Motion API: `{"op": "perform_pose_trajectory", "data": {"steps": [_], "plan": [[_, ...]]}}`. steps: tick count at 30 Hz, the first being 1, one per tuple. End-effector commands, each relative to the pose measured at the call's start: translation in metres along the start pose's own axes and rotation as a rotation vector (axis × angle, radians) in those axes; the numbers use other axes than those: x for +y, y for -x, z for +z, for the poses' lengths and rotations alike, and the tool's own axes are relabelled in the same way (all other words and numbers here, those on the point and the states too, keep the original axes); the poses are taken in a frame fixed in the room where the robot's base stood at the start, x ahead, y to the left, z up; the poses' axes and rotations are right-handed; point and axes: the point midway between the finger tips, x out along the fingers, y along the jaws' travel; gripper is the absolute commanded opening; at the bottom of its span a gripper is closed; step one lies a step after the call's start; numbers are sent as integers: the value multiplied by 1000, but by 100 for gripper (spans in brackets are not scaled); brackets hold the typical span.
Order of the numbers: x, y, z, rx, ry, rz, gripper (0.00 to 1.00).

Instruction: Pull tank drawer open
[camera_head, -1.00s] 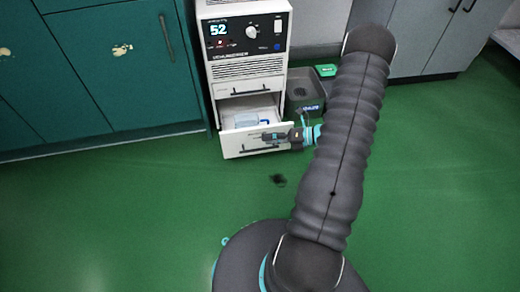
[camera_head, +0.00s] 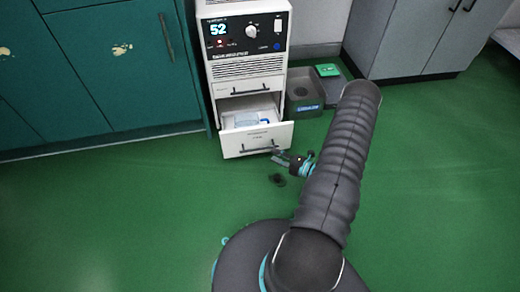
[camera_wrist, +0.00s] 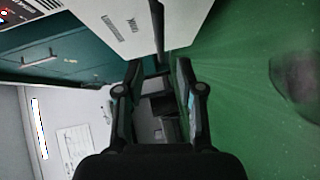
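The tank drawer (camera_head: 235,143) is the lower drawer of the white machine. It stands pulled out in the head view, with pale and blue items inside. Its dark bar handle (camera_head: 258,149) is on the front face. My gripper (camera_head: 279,156) is low, just in front of the drawer's right end, and looks apart from the handle. In the wrist view, the two fingers of my gripper (camera_wrist: 157,92) are spread with nothing clearly held between them. A white panel with a small label, probably the drawer front (camera_wrist: 125,25), shows just beyond the fingers.
The white machine (camera_head: 247,68) has a closed upper drawer (camera_head: 230,89). A grey bin (camera_head: 303,105) stands right of it. Teal cabinets (camera_head: 120,70) are at left and a grey cabinet (camera_head: 410,45) at right.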

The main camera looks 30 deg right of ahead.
Motion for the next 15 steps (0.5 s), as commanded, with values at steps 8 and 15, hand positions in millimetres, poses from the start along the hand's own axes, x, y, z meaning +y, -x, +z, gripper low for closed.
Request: {"op": "perform_pose_trajectory", "data": {"steps": [8, 15], "plan": [[-1, -52, -1, 4, 1, -1, 37], [0, -78, -1, 2, 1, -1, 37]]}}
